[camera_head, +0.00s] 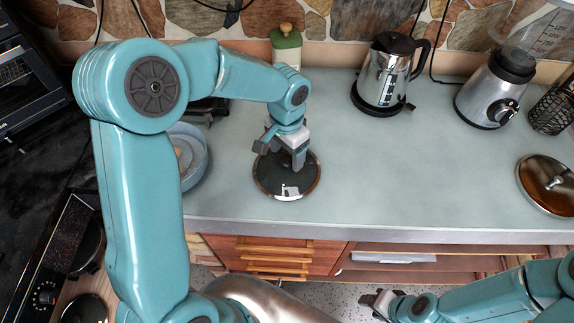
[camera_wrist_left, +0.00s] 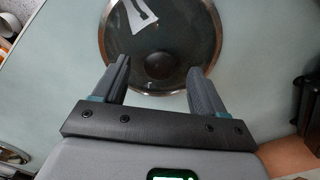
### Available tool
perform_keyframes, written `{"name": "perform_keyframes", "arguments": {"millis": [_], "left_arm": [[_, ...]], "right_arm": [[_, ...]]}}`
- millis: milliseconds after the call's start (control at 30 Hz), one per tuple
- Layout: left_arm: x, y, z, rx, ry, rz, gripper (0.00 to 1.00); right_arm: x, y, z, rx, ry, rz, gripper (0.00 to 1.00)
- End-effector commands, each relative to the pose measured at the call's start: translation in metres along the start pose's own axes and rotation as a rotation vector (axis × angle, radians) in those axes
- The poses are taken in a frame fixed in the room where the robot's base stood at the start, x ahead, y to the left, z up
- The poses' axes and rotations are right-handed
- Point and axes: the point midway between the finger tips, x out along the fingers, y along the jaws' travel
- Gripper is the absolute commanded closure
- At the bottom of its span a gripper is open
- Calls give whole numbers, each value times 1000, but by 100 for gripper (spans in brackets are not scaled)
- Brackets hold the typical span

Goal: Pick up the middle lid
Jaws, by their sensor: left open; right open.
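A round dark glass lid (camera_head: 287,184) with a metal rim lies on the pale counter in the head view, left of its middle. It also shows in the left wrist view (camera_wrist_left: 185,38), with a dark round knob (camera_wrist_left: 159,66) at its centre. My left gripper (camera_head: 283,157) is over this lid, its fingers open. In the left wrist view the open fingers (camera_wrist_left: 160,82) point at the lid, one either side of the knob's line, with nothing between them. A brown metallic lid (camera_head: 542,190) with a knob lies at the right of the counter. My right gripper (camera_head: 377,303) is open and empty, below the counter's front edge.
A bowl (camera_head: 190,158) stands left of the dark lid, partly behind my left arm. A green bottle (camera_head: 286,46), a steel kettle (camera_head: 383,72) and a blender (camera_head: 490,92) stand at the back. The counter (camera_head: 420,170) is clear between the two lids.

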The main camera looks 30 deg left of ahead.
Motion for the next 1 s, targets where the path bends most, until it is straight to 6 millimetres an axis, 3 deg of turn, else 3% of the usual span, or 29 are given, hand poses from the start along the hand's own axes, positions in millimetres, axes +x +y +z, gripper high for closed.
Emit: {"name": "perform_keyframes", "arguments": {"millis": [133,400,600,633,1000], "left_arm": [[18,-1,-1,-1,-2,1,29],[22,-1,-1,0,1,0,29],[21,-1,-1,0,1,0,94],[21,-1,-1,0,1,0,100],[17,-1,-2,-1,3,-1,100]], "right_arm": [[-4,-2,0,0,0,0,57],[-4,-2,0,0,0,0,57],[-4,-2,0,0,-1,0,57],[-4,-2,0,0,-1,0,57],[-4,-1,0,0,0,0,57]]}}
